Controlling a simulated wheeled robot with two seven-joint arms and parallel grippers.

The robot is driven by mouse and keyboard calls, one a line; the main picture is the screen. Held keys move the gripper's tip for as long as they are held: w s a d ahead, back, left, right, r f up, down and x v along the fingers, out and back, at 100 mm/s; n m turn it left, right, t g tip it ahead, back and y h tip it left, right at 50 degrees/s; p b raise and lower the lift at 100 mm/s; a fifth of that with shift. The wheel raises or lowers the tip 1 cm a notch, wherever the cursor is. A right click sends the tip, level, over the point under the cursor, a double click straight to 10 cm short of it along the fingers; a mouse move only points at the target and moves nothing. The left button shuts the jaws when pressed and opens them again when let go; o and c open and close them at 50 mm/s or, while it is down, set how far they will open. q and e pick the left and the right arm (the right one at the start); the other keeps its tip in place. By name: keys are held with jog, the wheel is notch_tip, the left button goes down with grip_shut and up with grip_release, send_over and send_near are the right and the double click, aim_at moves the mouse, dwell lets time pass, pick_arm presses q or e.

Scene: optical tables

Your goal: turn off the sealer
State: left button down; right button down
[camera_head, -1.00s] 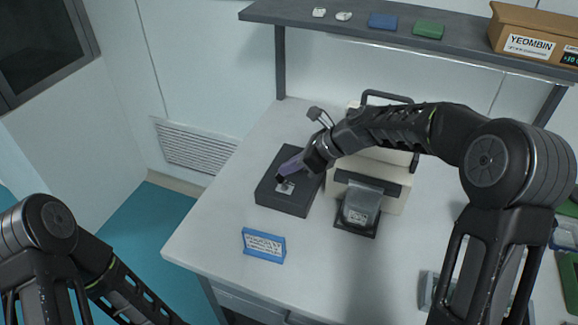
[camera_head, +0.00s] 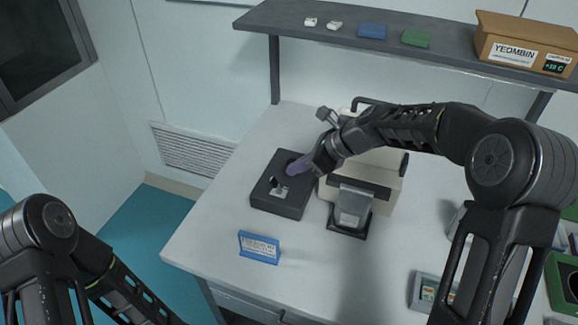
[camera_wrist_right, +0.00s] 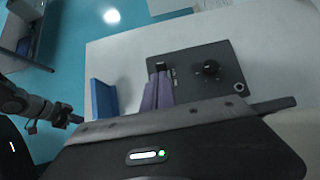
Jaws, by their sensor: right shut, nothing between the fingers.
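A flat dark grey box (camera_head: 283,206) lies on the left part of the table, with a pale label and a small black switch (camera_head: 275,181) on top. The right wrist view shows the box (camera_wrist_right: 200,88), with the switch (camera_wrist_right: 164,68) and a round black knob (camera_wrist_right: 208,68). Beside it stands a cream machine (camera_head: 390,204) with a carrying handle; I cannot tell which of the two is the sealer. My right gripper (camera_head: 291,172) has purple fingers, shut and empty over the box. In the right wrist view its tips (camera_wrist_right: 156,70) are close to the switch; contact is unclear.
A blue sign (camera_head: 259,247) stands in front of the box. A grey shelf (camera_head: 300,45) above the back carries small blocks and a cardboard box (camera_head: 525,45). The front middle of the table is clear.

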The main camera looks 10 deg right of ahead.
notch_tip(320, 180, up, 9)
jog(key=w+a, duration=0.1)
jog(key=a, duration=0.1)
jog(key=shift+w+a+r+b, duration=0.15)
jog(key=shift+w+a+b, duration=0.2)
jog(key=shift+b, duration=0.1)
